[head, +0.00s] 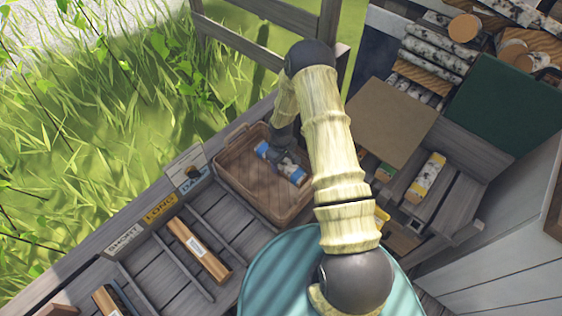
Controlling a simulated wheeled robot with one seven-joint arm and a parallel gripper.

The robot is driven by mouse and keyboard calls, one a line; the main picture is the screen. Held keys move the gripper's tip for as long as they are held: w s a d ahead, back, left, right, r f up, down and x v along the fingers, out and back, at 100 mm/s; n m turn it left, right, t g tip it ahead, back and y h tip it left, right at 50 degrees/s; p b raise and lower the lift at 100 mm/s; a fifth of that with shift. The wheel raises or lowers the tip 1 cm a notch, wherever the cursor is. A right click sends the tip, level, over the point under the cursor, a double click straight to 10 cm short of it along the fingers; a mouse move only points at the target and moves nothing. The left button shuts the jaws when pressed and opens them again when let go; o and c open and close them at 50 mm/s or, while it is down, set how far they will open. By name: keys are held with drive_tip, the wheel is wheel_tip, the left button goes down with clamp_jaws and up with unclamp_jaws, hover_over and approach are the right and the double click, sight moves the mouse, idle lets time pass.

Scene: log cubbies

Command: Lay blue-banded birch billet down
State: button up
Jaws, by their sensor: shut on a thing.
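A birch billet with blue at both ends (296,174) lies within the outline of a brown crate (238,196). My gripper (281,158) is shut on the billet's middle from above and hides part of it. The billet slants from upper left to lower right. I cannot tell whether it touches the crate's floor. My arm covers the crate's right side.
Slatted bays left of the crate hold a brown billet (199,250) and carry SHORT (123,240) and LONG (160,208) signs. A yellow-ended birch billet (426,178) lies at right. Birch logs (436,50) are stacked at upper right. A teal round surface (275,275) is in front.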

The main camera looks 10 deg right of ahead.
idle(0.4)
drive_tip(key=o, duration=1.3)
drive_tip(key=shift+f, duration=0.1)
drive_tip(key=shift+r+p, duration=3.8)
drive_tip(key=shift+r, duration=1.75)
drive_tip(key=shift+r, duration=0.1)
wheel_tip(320, 180, up, 17)
drive_tip(key=shift+r+b, duration=0.1)
drive_tip(key=shift+b, duration=0.6)
